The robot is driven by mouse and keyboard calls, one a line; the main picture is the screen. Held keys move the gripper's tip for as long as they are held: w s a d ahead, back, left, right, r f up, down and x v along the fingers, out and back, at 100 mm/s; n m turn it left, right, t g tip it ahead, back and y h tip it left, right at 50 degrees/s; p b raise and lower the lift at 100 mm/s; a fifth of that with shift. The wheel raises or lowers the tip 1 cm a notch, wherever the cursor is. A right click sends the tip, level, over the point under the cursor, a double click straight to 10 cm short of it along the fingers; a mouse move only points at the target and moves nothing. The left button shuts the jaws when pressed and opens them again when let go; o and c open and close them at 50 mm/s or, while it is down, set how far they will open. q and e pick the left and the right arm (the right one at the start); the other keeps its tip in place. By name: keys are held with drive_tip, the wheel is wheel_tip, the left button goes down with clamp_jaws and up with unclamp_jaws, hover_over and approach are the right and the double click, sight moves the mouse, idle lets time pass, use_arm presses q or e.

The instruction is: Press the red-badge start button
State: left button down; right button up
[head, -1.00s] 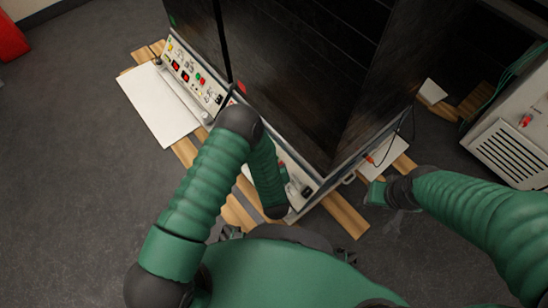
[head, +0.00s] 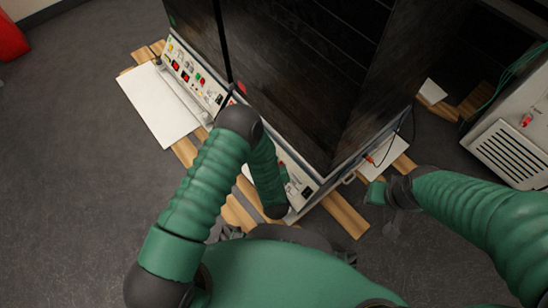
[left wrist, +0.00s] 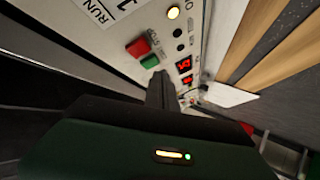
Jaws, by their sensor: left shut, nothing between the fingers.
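A red badge (head: 242,88) sits on the dark cabinet above the right-hand control panel (head: 299,176). My left arm covers much of that panel in the head view. The left wrist view shows a panel close up, with a square red button (left wrist: 138,47) and a green button (left wrist: 150,62) beside it. My left gripper (left wrist: 161,78) is shut and empty, its fingertips near the green button; I cannot tell whether they touch it. My left fingers are hidden in the head view. My right arm's end (head: 390,192) is low at the right, its jaw state unclear.
A second panel (head: 190,72) with red displays and buttons is on the left-hand unit. The dark cabinets stand on wooden slats (head: 344,210). A white sheet (head: 160,104) lies at the left. A white machine (head: 512,140) stands at the right.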

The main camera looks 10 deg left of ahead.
idle(0.3)
use_arm(q)
drive_tip(key=shift+w+d+f, duration=0.2)
drive_tip(key=shift+w+f, duration=0.05)
